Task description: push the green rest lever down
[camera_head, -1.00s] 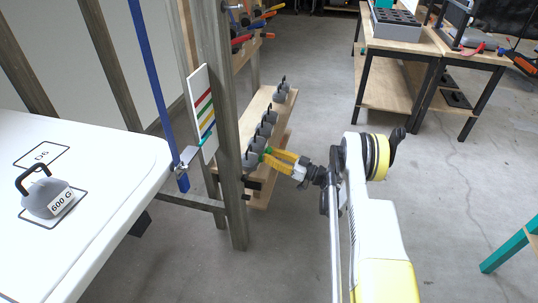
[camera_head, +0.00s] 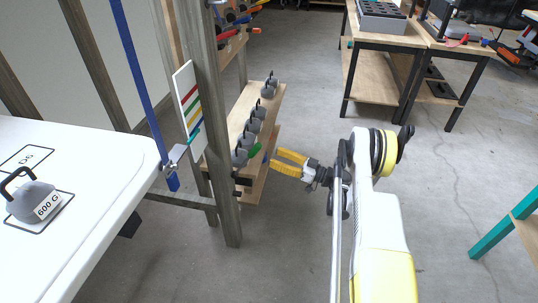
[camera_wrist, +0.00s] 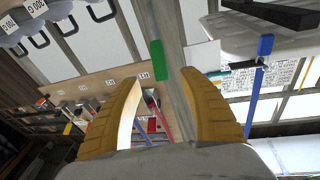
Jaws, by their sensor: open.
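The green lever (camera_head: 254,150) is a short green bar beside the wooden post (camera_head: 217,130), at the near end of the shelf. In the wrist view the green lever (camera_wrist: 157,60) lies beyond my fingertips, near the line between them. My gripper (camera_head: 276,160) has yellow fingers and is open and empty. It points left, with a small gap between its tips and the lever in the head view. In the wrist view both fingers of my gripper (camera_wrist: 162,76) are spread apart. The lever's pivot is not clear to see.
Several grey kettle weights (camera_head: 256,120) stand on the wooden shelf. A white table (camera_head: 100,160) with a 600 G weight (camera_head: 33,198) is at left.

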